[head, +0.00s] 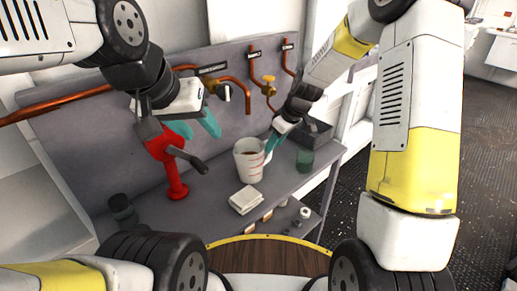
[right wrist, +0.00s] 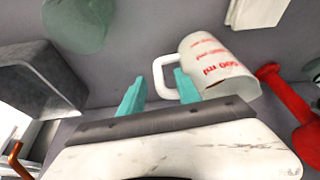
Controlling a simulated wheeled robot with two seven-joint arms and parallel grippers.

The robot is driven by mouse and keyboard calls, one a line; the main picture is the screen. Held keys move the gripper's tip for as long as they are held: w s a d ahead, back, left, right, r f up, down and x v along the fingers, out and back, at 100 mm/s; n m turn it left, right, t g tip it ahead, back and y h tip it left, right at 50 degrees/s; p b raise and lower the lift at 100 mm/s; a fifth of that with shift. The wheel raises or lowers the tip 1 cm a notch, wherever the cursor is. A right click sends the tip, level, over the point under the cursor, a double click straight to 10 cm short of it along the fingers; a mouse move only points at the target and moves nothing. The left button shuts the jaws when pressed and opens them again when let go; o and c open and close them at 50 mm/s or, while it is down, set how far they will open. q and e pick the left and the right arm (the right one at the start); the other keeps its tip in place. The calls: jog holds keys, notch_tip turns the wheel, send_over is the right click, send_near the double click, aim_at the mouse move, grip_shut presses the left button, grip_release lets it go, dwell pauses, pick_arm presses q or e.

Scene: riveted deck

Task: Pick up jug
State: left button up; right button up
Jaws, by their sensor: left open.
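The jug (head: 249,163) is a white measuring cup with red markings, upright on the grey bench, with something brown inside. It also shows in the right wrist view (right wrist: 216,68), with its white handle toward my right gripper. My right gripper (head: 271,143) is at the handle side of the jug. In the right wrist view its teal fingers (right wrist: 159,90) are apart, with the handle at the gap between them; contact is unclear. My left gripper (head: 196,129) is open and empty, above and behind the red hand pump.
A red hand pump (head: 173,172) with a dark lever stands left of the jug. A white block (head: 246,199) lies in front. A green cup (head: 304,160) and a dark bin (head: 318,132) stand right. Copper pipes (head: 235,80) cross the back panel.

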jog(key=x, duration=0.4)
jog(key=shift+w+f, duration=0.1)
jog(key=shift+f, duration=0.35)
jog(key=shift+d, duration=0.1)
grip_shut()
dwell(0.9)
